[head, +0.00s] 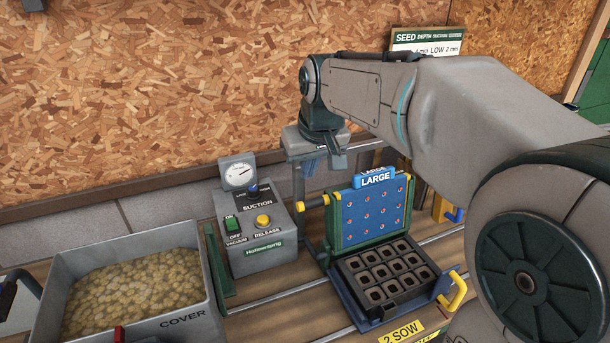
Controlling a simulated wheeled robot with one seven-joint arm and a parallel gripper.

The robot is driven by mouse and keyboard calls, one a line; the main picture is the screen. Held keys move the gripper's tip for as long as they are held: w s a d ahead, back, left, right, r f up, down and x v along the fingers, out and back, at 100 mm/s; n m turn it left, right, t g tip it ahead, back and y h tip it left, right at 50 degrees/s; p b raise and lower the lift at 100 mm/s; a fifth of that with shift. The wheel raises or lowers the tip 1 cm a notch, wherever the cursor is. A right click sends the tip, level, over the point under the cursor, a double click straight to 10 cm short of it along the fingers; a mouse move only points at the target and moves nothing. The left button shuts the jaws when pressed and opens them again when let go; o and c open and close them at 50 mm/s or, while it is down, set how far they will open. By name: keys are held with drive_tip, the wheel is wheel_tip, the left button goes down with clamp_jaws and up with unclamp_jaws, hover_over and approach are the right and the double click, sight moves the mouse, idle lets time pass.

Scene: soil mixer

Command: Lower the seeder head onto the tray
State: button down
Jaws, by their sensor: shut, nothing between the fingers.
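The seeder head is a blue plate (374,214) labelled LARGE, with rows of small red-ringed holes. It stands tilted up at the back of the black cell tray (386,272), its face toward me. The tray sits in a blue holder with a yellow handle (457,291) at its right. A yellow knob (300,206) sticks out left of the plate. My gripper (338,160) is above and behind the plate, to its left, apart from the plate as far as I can see. It is shut and empty; its fingertips are small and partly dark.
A grey control box (262,240) with a gauge, SUCTION dial, green switch and yellow RELEASE button stands left of the plate. A grey bin (190,321) of seeds is at the lower left. Metal rails run beneath the tray. My arm hides the right side.

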drive_tip(key=d+x, duration=0.1)
drive_tip(key=x, duration=0.8)
drive_tip(key=shift+a+p, duration=0.35)
drive_tip(key=shift+a, duration=0.15)
drive_tip(key=shift+s+f+b, duration=0.1)
drive_tip(key=shift+f+b, duration=0.1)
drive_tip(key=shift+b, duration=0.2)
drive_tip(key=shift+s+d+r, duration=0.15)
drive_tip(key=shift+s+d, duration=0.05)
drive_tip(key=shift+s, duration=0.1)
drive_tip(key=shift+t+b, duration=0.3)
drive_tip(key=shift+b, duration=0.15)
